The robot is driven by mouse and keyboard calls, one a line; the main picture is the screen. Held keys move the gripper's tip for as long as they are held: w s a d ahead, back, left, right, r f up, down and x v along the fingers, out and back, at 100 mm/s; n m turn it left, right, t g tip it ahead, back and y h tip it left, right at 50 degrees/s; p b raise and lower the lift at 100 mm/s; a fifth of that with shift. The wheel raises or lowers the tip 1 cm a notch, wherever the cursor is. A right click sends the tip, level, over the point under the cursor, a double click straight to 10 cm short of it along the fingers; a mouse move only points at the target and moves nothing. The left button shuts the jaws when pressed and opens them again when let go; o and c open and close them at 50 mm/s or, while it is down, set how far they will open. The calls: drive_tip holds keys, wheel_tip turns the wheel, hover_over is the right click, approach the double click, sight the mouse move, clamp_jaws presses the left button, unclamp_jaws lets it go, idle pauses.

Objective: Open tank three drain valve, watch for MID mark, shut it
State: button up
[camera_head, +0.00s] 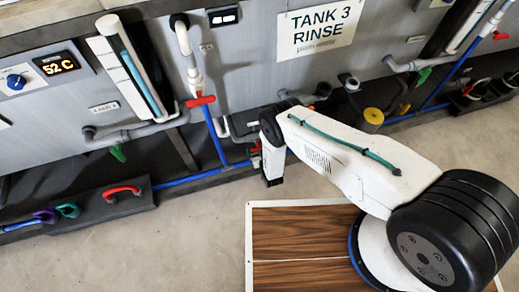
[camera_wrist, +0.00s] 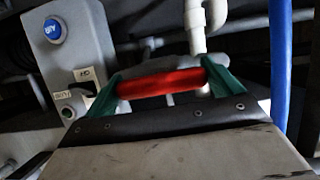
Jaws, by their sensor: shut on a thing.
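My gripper (camera_head: 270,180) reaches down at the foot of the tank front, below and left of the "TANK 3 RINSE" sign (camera_head: 318,27). In the wrist view my gripper (camera_wrist: 165,88) has green fingers at both ends of a red handle (camera_wrist: 160,83) and is shut on it. Some red (camera_head: 255,150) shows just left of my gripper in the head view. I cannot tell whether the handle is the drain valve's or how far it is turned. A white-backed sight tube (camera_head: 140,72) with blue-green inside stands left of the sign. No MID mark is readable.
A red-handled valve (camera_head: 201,100) sits on the pipe near the sight tube. A blue pipe (camera_head: 190,178) runs along the floor. A dark rack (camera_head: 105,206) with coloured handles lies lower left. A grey box with a blue button (camera_wrist: 54,29) is beside the handle.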

drive_tip(key=o, duration=0.7)
drive_tip(key=shift+s, duration=0.1)
drive_tip(key=v, duration=0.7)
drive_tip(key=shift+s, duration=0.3)
drive_tip(key=shift+d+r, duration=0.1)
drive_tip(key=shift+d, duration=0.05)
